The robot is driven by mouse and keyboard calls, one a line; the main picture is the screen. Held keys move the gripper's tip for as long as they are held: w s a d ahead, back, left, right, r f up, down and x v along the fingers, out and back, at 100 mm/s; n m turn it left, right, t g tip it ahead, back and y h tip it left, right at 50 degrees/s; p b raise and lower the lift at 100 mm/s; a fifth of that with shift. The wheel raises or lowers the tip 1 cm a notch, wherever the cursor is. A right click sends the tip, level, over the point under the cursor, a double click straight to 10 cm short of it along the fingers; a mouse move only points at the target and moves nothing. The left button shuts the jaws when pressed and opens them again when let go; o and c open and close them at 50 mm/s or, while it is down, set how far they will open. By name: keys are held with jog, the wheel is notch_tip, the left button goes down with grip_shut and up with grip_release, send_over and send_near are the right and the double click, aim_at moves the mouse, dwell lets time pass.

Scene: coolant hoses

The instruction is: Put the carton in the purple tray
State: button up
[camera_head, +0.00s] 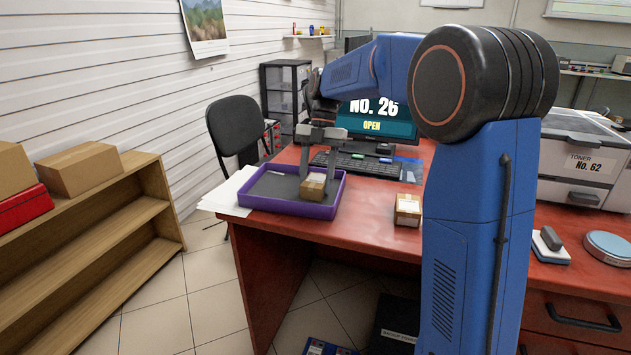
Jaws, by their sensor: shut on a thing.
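The purple tray (290,207) lies on the red desk near its left front edge and has a dark grey floor. My gripper (317,175) points down over the right part of the tray. It is shut on a small brown carton (313,188), with one finger on each side. The carton is within the tray's outline, close to its front right wall. I cannot tell whether its underside touches the tray floor. A second small carton (408,209) with a pale label stands on the desk to the right of the tray, apart from it.
A keyboard (357,165) and a monitor (374,122) stand behind the tray. White papers (228,194) lie at its left. A printer (580,160), a stapler-like item (551,240) and a round scale-like disc (609,247) are at the right. A wooden shelf (105,225) stands at the left.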

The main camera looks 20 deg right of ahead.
jog(key=o, duration=1)
jog(key=shift+f, duration=0.1)
jog(key=shift+o, duration=0.2)
jog(key=v, duration=1.2)
jog(key=shift+s, duration=0.1)
